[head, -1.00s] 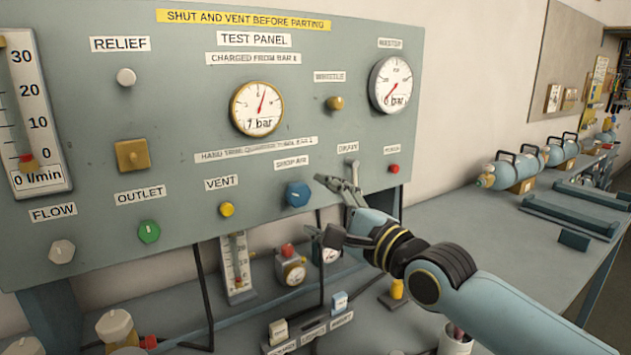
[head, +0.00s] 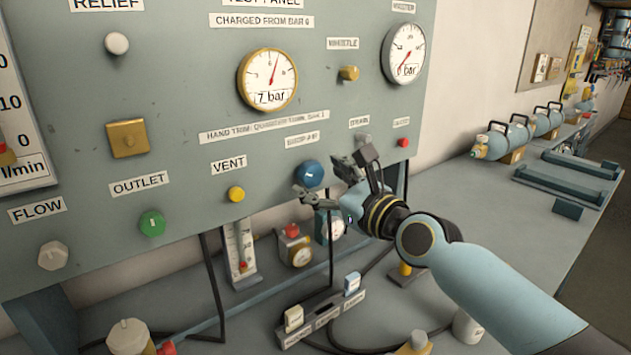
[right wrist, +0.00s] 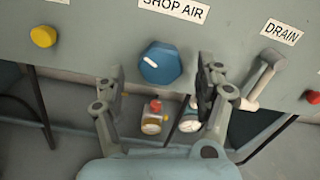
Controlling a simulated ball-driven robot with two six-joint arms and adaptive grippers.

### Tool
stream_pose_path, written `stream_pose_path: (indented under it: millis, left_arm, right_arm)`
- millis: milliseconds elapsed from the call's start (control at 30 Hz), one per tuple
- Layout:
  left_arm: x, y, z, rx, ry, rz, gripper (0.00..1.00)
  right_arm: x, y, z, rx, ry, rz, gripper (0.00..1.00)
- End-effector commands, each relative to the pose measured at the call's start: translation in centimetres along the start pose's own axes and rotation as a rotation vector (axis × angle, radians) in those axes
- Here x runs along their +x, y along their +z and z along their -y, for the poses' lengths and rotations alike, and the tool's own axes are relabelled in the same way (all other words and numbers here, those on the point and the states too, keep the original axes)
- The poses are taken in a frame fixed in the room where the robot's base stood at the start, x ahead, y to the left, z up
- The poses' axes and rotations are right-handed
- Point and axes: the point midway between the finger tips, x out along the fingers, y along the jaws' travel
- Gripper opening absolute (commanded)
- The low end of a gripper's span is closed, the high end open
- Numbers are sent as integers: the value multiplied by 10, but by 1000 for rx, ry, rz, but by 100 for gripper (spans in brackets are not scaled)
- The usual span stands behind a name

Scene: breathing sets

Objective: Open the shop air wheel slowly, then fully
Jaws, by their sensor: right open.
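The blue shop air wheel (head: 311,173) sits on the grey test panel under its label. In the right wrist view the wheel (right wrist: 160,62) shows below the SHOP AIR label, with a white mark at its upper left. My right gripper (head: 318,180) is open, just in front of the wheel. In the right wrist view its fingers (right wrist: 160,82) stand apart on either side of the wheel's lower part, and I see no contact. The central gauge (head: 267,81) reads about 7 bar. My left gripper is not in view.
The grey drain lever (right wrist: 262,80) is close to the right finger in the right wrist view. The yellow vent knob (head: 236,194) and green outlet knob (head: 152,223) are to the left. Small gauges and hoses stand below the panel. The bench (head: 480,240) at right has free room.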

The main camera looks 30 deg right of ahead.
Motion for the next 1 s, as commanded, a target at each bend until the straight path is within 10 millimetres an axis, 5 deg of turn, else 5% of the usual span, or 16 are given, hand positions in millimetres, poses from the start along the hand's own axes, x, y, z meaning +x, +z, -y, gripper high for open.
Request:
stream_pose_path:
  millis: [167, 500, 900, 1000]
  left_arm:
    - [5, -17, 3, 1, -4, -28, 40]
    - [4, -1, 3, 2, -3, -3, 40]
    - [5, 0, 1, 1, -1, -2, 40]
    - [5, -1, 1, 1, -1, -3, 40]
  right_arm:
    - [19, -1, 0, 0, -1, 0, 71]
    - [22, 0, 0, 0, 0, -1, 70]
    - [22, 0, 0, 0, 0, -1, 18]
    - [22, 0, 0, -2, 0, -1, 15]
